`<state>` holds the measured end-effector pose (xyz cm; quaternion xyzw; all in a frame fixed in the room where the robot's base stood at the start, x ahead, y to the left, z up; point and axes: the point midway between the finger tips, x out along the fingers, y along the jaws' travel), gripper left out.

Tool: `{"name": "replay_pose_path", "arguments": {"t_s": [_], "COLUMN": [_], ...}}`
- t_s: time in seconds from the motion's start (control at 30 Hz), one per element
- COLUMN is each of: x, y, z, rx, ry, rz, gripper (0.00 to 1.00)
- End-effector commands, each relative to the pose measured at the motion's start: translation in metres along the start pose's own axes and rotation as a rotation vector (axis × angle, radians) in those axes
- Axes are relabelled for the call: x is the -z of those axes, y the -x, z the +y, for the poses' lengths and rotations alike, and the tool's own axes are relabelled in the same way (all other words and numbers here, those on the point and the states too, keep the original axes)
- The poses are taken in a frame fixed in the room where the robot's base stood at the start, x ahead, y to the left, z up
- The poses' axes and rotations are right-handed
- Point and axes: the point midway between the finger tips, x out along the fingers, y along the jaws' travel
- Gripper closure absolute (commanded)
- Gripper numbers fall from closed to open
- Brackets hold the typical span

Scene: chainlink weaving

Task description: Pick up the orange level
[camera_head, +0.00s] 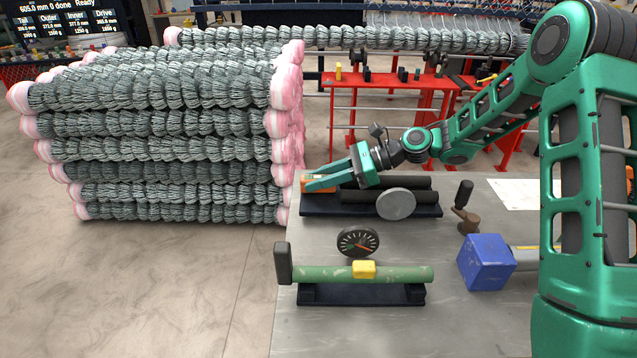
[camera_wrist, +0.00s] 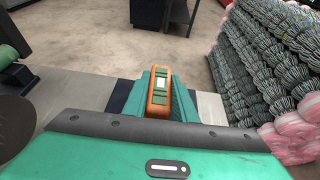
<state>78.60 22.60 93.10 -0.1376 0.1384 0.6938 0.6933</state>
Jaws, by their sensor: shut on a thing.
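The orange level (camera_head: 316,181) is at the far left end of the dark base (camera_head: 400,209) near the table's back left corner. My gripper (camera_head: 322,184) is shut on it, with green fingers on both sides. In the wrist view the orange level (camera_wrist: 160,100), with green and pale parts, sits between the fingers of my gripper (camera_wrist: 159,90). The fingers hide part of it in the head view. I cannot tell whether it touches the base.
Dark rollers with a grey disc (camera_head: 396,204) lie beside my gripper. A round dial gauge (camera_head: 357,242), a green roller (camera_head: 400,274), a blue cube (camera_head: 486,262) and a crank handle (camera_head: 465,208) stand on the grey table (camera_head: 330,335). Stacked mesh rolls (camera_head: 170,150) rise close at left.

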Motion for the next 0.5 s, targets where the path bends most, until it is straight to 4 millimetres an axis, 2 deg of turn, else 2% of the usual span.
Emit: {"name": "replay_pose_path", "arguments": {"t_s": [0.27, 0.5], "x": [-0.037, -0.089], "y": [0.016, 0.038], "z": [-0.001, -0.001], "rx": [0.004, 0.004], "ry": [0.005, 0.006], "rz": [-0.001, 0.001], "gripper": [1.0, 1.0]}}
